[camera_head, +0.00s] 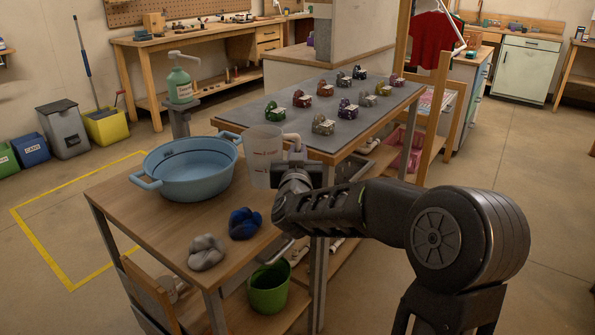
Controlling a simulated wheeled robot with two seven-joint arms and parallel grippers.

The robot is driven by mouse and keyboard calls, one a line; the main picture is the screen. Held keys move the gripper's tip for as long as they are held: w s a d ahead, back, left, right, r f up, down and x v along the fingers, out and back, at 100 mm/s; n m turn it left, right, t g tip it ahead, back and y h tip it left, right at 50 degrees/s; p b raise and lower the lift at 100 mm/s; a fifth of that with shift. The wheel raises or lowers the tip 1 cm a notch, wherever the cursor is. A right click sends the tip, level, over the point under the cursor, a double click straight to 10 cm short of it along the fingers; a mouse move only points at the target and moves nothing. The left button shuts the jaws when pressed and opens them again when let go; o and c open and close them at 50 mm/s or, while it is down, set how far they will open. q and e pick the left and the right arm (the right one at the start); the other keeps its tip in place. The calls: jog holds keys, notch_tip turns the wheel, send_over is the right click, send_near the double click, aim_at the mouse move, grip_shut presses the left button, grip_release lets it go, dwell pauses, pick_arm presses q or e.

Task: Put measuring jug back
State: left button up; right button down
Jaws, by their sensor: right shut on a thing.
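The measuring jug (261,158) is a translucent white jug with reddish markings, upright beside the blue basin. My right gripper (297,156) reaches in from the right and is shut on the jug's handle side. The gripper and wrist hide part of the handle. I cannot tell whether the jug's base touches the wooden table (120,205) or hangs just above it. My left gripper is out of view.
A blue two-handled basin (190,178) stands left of the jug. A grey cloth (207,252) and a blue cloth (244,223) lie in front. A grey-topped table (290,120) behind holds several small patterned items. A green bucket (268,291) stands below.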

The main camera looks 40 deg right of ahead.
jog(key=shift+f+b, duration=0.6)
jog(key=shift+f, duration=1.7)
jog(key=shift+f, duration=0.15)
jog(key=c, duration=1.5)
grip_release()
jog(key=shift+o, duration=0.2)
jog(key=p+v, duration=0.1)
jog(key=v, duration=1.1)
